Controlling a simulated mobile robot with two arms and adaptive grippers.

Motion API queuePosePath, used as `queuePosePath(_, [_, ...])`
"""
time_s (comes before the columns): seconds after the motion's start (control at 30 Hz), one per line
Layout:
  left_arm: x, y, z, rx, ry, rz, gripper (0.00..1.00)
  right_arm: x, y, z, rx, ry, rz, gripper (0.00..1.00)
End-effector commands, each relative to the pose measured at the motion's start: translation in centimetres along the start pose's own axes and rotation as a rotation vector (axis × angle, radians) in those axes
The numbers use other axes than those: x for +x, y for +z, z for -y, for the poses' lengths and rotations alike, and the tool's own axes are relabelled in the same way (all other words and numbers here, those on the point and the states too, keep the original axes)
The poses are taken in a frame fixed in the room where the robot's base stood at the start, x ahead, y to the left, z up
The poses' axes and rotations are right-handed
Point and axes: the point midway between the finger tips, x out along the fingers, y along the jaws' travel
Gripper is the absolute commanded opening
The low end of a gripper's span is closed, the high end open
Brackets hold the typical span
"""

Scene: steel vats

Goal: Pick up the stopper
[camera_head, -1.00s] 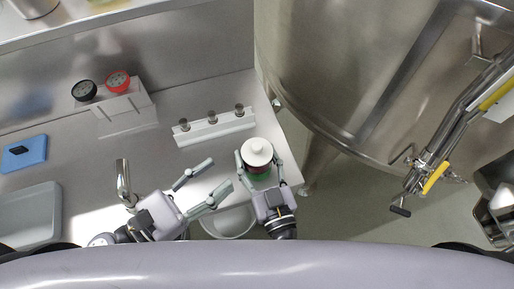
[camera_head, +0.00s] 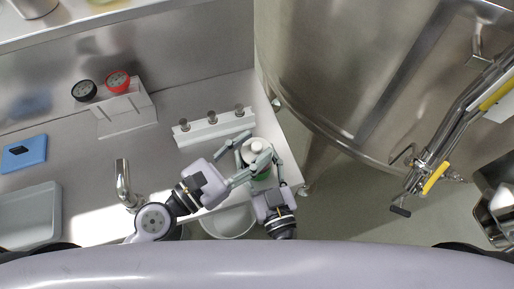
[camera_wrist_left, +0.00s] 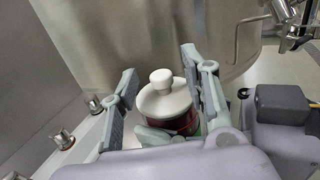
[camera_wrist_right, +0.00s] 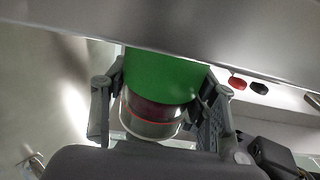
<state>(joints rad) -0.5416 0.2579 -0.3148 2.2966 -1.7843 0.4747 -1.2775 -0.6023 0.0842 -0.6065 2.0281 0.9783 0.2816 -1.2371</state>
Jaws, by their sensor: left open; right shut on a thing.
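The white stopper (camera_head: 257,147) sits on top of a jar with a green band (camera_head: 262,176). In the left wrist view the stopper (camera_wrist_left: 164,98) shows as a round lid with a knob, over the dark red jar (camera_wrist_left: 183,124). My left gripper (camera_head: 255,145) is open, with its fingers on either side of the stopper; I cannot tell whether they touch it. My right gripper (camera_head: 260,165) is shut on the jar, which also shows between its fingers in the right wrist view (camera_wrist_right: 150,112). The jar's far side is hidden.
A white rack (camera_head: 216,129) with several metal-topped items stands just behind the jar. A faucet (camera_head: 124,182) and a white round bowl (camera_head: 229,222) are near the front. A large steel vat (camera_head: 330,70) stands right of the counter. A blue pad (camera_head: 24,153) lies far left.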

Motion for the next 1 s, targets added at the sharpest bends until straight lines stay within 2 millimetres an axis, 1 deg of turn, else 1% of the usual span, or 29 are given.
queuePosePath(0.03, [0.8,0.1,0.0,0.000,0.001,0.004,0.42,0.0,0.0,0.0,0.000,0.000,0.000,0.13])
queuePosePath(0.13, [1.6,0.0,0.0,-0.001,0.000,0.002,0.42,0.0,0.0,0.0,0.000,0.000,0.000,0.13])
queuePosePath(0.4, [1.8,0.0,0.1,0.000,-0.002,-0.001,0.42,0.0,0.0,0.0,0.000,0.001,0.000,0.13])
queuePosePath(0.47, [1.8,0.0,0.0,0.000,-0.002,-0.001,0.39,0.0,0.0,0.0,0.000,0.001,0.000,0.13])
queuePosePath(1.0, [1.8,0.0,0.0,0.000,-0.001,-0.001,0.03,0.0,0.0,0.0,0.000,0.001,0.000,0.13])
